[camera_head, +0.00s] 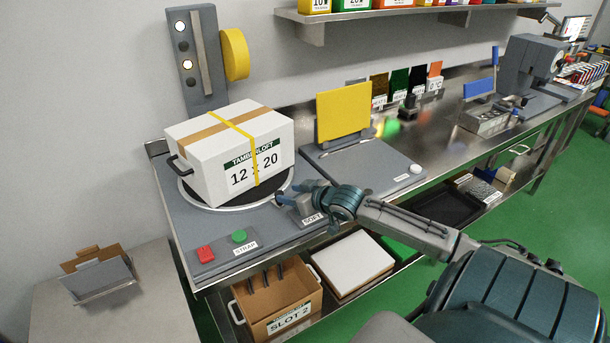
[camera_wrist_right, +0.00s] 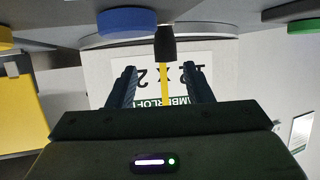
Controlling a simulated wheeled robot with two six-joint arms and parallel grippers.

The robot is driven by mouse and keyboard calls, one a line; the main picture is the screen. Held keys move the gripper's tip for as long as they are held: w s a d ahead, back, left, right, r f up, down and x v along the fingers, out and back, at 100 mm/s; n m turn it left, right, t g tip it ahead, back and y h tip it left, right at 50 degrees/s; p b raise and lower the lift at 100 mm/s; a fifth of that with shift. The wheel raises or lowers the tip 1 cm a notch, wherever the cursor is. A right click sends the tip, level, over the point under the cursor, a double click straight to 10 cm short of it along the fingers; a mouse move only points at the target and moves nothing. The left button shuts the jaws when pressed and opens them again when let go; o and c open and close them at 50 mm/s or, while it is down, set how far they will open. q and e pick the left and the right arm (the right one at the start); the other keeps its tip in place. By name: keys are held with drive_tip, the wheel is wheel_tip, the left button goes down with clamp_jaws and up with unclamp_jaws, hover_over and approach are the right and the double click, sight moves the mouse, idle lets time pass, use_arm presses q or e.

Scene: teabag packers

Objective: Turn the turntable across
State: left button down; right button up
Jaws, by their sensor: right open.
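The round turntable (camera_head: 212,204) has a dark top and pale rim, set in a grey bench unit. A white carton (camera_head: 205,174) with a yellow strap and a "12 x 20" label sits on it. My right gripper (camera_head: 291,197) is open at the turntable's front right edge, low beside the carton. In the wrist view, a black peg (camera_wrist_right: 165,43) stands between the open fingers (camera_wrist_right: 162,88), in front of the upside-down label and strap. I cannot tell whether the fingers touch it. The head view hides the peg behind the gripper. My left gripper is not in view.
Red (camera_head: 205,254) and green (camera_head: 239,236) buttons lie in front of the turntable. A grey post (camera_head: 197,60) stands behind. A yellow panel (camera_head: 343,110) rises right of the carton. A "SLOT 2" box (camera_head: 290,322) sits on the lower shelf.

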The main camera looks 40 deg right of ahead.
drive_tip(key=p+v, duration=0.2)
drive_tip(key=v, duration=0.2)
drive_tip(key=shift+r, duration=0.2)
drive_tip(key=shift+p+v, duration=0.75)
drive_tip(key=shift+s+f, duration=0.1)
